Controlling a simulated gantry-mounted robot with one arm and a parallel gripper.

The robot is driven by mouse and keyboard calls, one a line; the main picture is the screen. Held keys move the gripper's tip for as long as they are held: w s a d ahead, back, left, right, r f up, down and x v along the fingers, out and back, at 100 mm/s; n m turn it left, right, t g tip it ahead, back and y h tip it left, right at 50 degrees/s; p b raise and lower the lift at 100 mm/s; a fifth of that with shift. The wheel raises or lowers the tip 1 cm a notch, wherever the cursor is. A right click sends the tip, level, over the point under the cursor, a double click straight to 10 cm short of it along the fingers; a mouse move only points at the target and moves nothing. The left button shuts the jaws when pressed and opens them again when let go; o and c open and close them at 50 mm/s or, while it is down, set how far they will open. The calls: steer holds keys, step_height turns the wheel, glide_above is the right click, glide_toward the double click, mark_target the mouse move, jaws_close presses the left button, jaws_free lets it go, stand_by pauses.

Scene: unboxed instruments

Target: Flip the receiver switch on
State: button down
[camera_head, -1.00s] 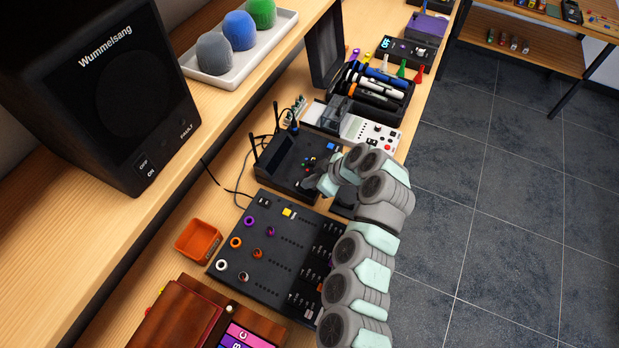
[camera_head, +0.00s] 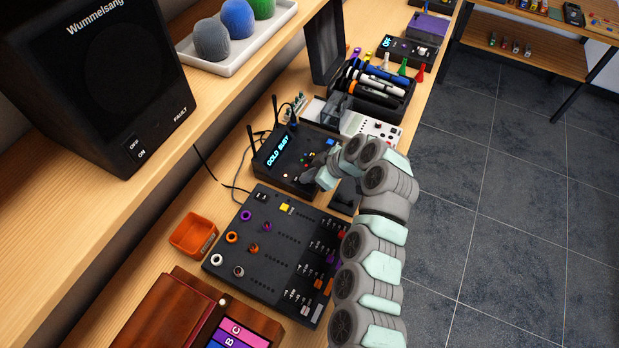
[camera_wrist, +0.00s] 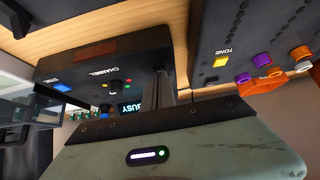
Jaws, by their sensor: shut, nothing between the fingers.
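The receiver (camera_head: 280,168) is a black box with antennas, standing on the wooden bench. Its display glows blue-white with text ending in "BUSY".
A black panel (camera_head: 270,235) with coloured rings and plugs lies just in front of the receiver. A pen case (camera_head: 375,90) and a white device (camera_head: 370,127) stand behind. An orange tray (camera_head: 193,234) is at left. A shelf with a black speaker (camera_head: 95,85) overhangs the left.

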mark_target(310, 185)
steer(key=shift+r, duration=0.65)
steer(key=shift+r, duration=0.2)
steer(key=r, duration=0.4)
steer(key=shift+d, duration=0.2)
steer(key=s+d+r+p, duration=0.1)
steer(key=s+d+r, duration=0.2)
steer(key=d+r, duration=0.2)
steer(key=shift+s+d+r+p, duration=0.3)
steer(key=shift+d+r, duration=0.05)
steer(key=shift+d, duration=0.7)
